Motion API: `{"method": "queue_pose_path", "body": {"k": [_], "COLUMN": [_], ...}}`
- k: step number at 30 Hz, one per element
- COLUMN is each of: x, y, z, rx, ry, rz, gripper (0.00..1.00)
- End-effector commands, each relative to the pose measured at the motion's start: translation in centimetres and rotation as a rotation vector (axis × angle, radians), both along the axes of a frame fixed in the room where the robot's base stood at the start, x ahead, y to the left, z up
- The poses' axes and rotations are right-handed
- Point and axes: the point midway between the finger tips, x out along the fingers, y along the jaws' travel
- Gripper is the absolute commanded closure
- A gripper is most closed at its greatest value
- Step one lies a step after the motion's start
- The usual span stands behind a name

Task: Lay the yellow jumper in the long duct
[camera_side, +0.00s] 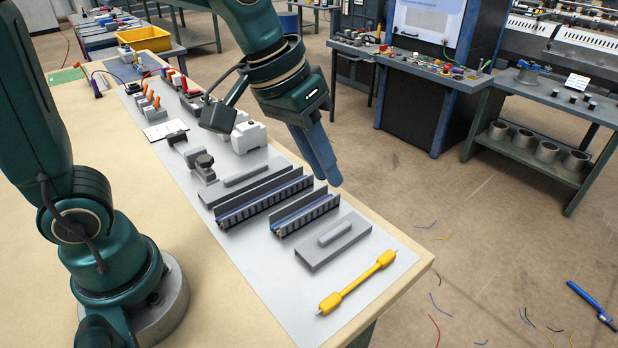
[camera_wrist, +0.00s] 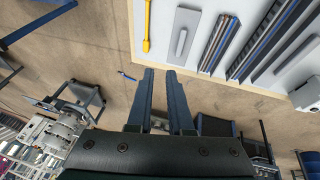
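The yellow jumper (camera_side: 356,283) lies on the grey mat near the front corner of the table. It also shows at the top of the wrist view (camera_wrist: 147,25). The long duct (camera_side: 265,202) is a dark slotted channel with a blue wire along it, on the mat further back; it also shows in the wrist view (camera_wrist: 268,40). My gripper (camera_side: 335,183) is in the air above the table's right edge, pointing down, apart from jumper and duct. In the wrist view its two fingers (camera_wrist: 160,72) stand apart with nothing between them.
A shorter duct (camera_side: 305,215) and a grey cover with a raised bar (camera_side: 333,240) lie between the long duct and the jumper. A grey clamp-like block (camera_side: 203,168) and white block (camera_side: 249,135) stand behind the ducts. The mat around the jumper is clear.

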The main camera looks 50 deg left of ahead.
Motion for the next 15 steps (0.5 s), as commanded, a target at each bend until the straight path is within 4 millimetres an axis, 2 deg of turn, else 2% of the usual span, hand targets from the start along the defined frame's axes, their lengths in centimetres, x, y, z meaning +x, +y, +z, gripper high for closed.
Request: {"method": "queue_pose_path", "body": {"k": [3, 7, 12, 15], "x": [1.8, 2.8, 2.8, 2.4], "y": [-1.9, -3.7, -5.2, -5.5], "z": [-2.5, -5.6, -9.2, -10.6], "rx": [-0.018, -0.027, -0.018, -0.007], "ry": [0.086, 0.173, 0.270, 0.308], "rz": [-0.019, -0.037, -0.063, -0.076], "gripper": [0.81, 0.81, 0.81, 0.81]}}
